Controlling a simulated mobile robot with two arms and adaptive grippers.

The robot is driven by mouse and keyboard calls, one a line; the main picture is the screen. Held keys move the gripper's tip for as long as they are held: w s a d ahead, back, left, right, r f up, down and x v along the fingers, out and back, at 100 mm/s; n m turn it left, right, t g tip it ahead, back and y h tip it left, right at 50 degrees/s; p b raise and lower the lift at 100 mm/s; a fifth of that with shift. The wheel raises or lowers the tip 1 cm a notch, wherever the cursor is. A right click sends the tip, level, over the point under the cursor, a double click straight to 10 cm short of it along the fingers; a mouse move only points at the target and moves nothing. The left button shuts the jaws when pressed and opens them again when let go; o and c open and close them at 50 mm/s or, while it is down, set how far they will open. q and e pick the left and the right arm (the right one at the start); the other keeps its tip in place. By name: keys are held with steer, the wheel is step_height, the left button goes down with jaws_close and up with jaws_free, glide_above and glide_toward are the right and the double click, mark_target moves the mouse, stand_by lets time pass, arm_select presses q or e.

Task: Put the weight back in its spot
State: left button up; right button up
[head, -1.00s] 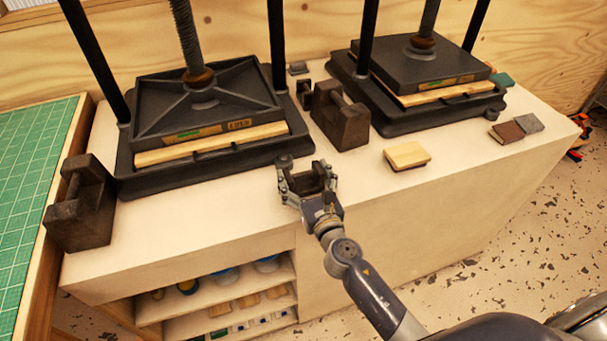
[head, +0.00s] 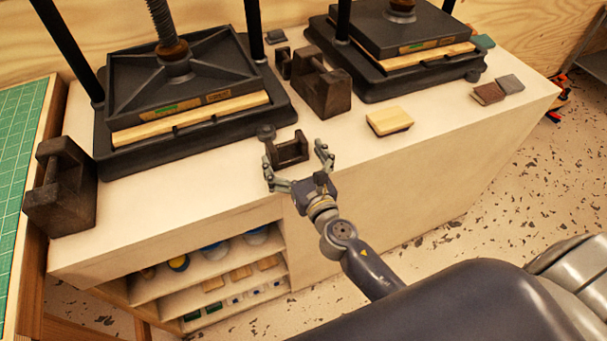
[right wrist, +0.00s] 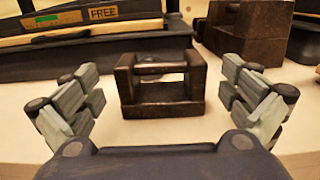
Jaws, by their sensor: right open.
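A small dark weight (head: 288,151) with a bar handle stands upright on the pale bench top, in front of the left press's right corner. In the right wrist view the weight (right wrist: 162,108) is centred, its handle bar across the top. My right gripper (head: 295,162) is open, with its fingers spread to either side of the weight and a gap between each finger and it. The right wrist view shows both fingers (right wrist: 160,85) apart from the weight. My left gripper is not in view.
Larger weights stand at the bench's left end (head: 62,188) and between the presses (head: 322,92), with a smaller one (head: 283,62) behind. A wooden block (head: 390,120) lies right of my gripper. The left press (head: 180,90) bears a "FREE" label. Bench front is clear.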

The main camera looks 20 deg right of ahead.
steer(key=s+b, duration=0.2)
steer(key=s, duration=0.6)
steer(key=shift+s+d, duration=0.15)
steer(key=shift+s, duration=0.05)
